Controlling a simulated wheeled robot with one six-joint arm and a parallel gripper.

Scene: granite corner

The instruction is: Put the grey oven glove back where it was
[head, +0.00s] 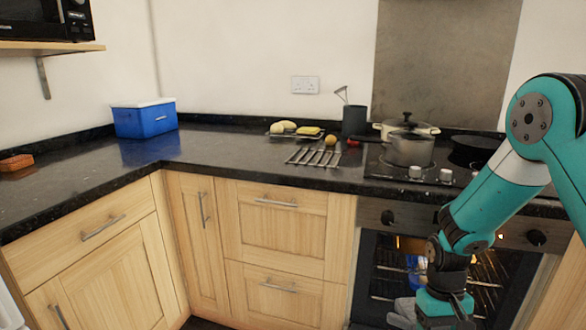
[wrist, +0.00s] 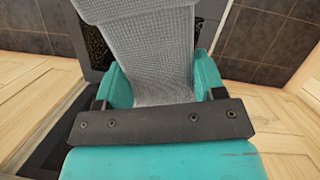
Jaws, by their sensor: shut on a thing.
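The grey oven glove (wrist: 150,45) fills the upper middle of the wrist view, a ribbed grey cloth between my gripper's two teal fingers. My gripper (wrist: 162,82) is shut on it. In the head view my gripper (head: 432,312) is low at the bottom edge, in front of the oven (head: 375,215). A grey piece of the glove (head: 403,314) shows just left of it there. The rest of the glove is cut off or hidden by my arm.
The lit oven shows racks inside. On the worktop (head: 230,165) stand a blue box (head: 145,119), a metal rack (head: 313,156), a tray of food (head: 292,130) and a dark utensil pot (head: 354,120). Pans (head: 408,148) sit on the hob. The worktop's left-middle is clear.

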